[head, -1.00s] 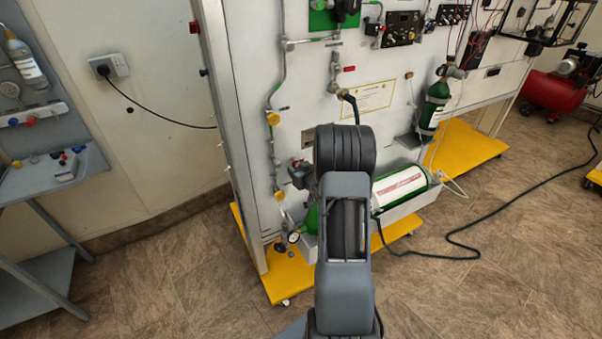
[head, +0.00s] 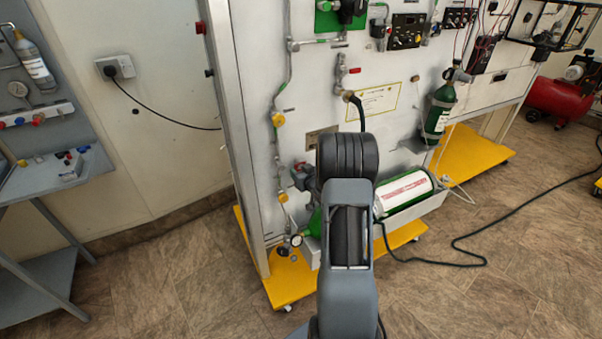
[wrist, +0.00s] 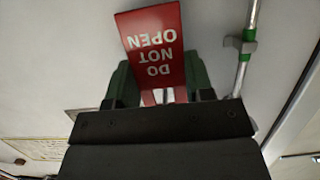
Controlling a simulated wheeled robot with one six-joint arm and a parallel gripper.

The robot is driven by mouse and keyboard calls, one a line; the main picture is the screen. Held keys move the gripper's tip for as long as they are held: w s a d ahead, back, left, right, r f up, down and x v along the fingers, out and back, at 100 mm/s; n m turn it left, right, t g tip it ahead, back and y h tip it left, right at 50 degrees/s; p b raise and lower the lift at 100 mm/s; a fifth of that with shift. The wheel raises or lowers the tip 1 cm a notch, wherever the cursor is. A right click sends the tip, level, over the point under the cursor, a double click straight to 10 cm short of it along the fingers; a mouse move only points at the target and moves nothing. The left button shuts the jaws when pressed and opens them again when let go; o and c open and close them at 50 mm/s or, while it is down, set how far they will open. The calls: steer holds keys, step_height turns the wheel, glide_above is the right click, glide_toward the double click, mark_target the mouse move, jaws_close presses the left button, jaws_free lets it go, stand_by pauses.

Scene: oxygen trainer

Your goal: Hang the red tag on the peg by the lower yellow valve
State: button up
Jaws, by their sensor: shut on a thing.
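The red tag (wrist: 152,45) with white "DO NOT OPEN" lettering appears upside down in the wrist view. My gripper (wrist: 160,88) is shut on its narrow end, with green fingers on either side. The lower yellow valve (head: 282,196) is on the left pipe of the white panel, below the upper yellow valve (head: 278,120). I cannot clearly make out the peg by the lower valve. The tag is in front of a pale surface; its distance from it cannot be told.
A gauge (head: 296,240) and a green-and-white cylinder (head: 404,192) sit low on the panel stand. A metal post (head: 240,150) borders the panel on the left. A pipe with a green fitting (wrist: 247,47) runs right of the tag.

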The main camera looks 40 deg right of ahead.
steer(key=o, duration=1)
steer(key=v, duration=1.3)
steer(key=shift+s+p, duration=0.3)
steer(key=shift+s, duration=0.1)
